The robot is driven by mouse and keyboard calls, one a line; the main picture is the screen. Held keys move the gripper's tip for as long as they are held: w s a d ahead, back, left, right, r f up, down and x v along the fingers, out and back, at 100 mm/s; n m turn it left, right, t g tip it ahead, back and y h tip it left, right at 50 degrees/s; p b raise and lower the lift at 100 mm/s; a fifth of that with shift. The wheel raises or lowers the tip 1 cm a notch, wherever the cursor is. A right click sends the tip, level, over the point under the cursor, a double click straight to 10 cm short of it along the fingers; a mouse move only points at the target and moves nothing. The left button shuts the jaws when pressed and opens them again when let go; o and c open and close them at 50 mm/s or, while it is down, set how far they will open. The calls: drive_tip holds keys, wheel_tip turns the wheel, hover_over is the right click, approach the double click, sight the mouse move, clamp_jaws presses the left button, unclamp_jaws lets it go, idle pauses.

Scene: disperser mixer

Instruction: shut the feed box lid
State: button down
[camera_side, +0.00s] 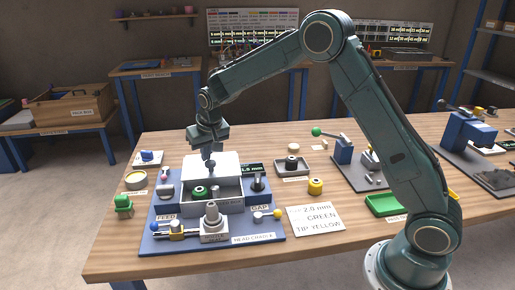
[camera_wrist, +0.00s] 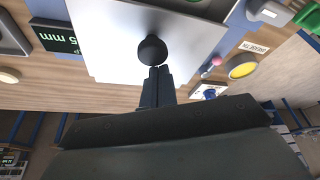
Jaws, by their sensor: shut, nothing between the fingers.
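The feed box (camera_side: 228,205) is a grey box on the blue mixer base, beside the FEED label. Its interior shows from the front, with a green ring-like part (camera_side: 199,191) and a dark part inside. The lid (camera_side: 226,162) is a pale plate at the rear of the box, standing open; its exact tilt is hard to tell. A dark round knob (camera_side: 211,166) is on it. The wrist view shows the lid (camera_wrist: 110,50) and knob (camera_wrist: 152,50) close up. My gripper (camera_side: 208,156) is shut and empty, its fingertips (camera_wrist: 158,72) right at the knob, perhaps touching it.
A small display (camera_side: 252,169) and a dark post (camera_side: 258,184) stand right of the box. A grey nozzle-like piece (camera_side: 212,220) and brass valve (camera_side: 177,230) stand in front. An instruction card (camera_side: 314,219) lies right.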

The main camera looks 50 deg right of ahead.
drive_tip(key=s+a, duration=0.6)
drive_tip(key=shift+s+a, duration=0.25)
drive_tip(key=shift+s, duration=0.05)
drive_tip(key=shift+w, duration=0.1)
wheel_tip(320, 180, up, 10)
drive_tip(key=shift+w+d, duration=0.15)
drive_tip(key=shift+w, duration=0.05)
idle(1.0)
drive_tip(key=shift+r, duration=0.15)
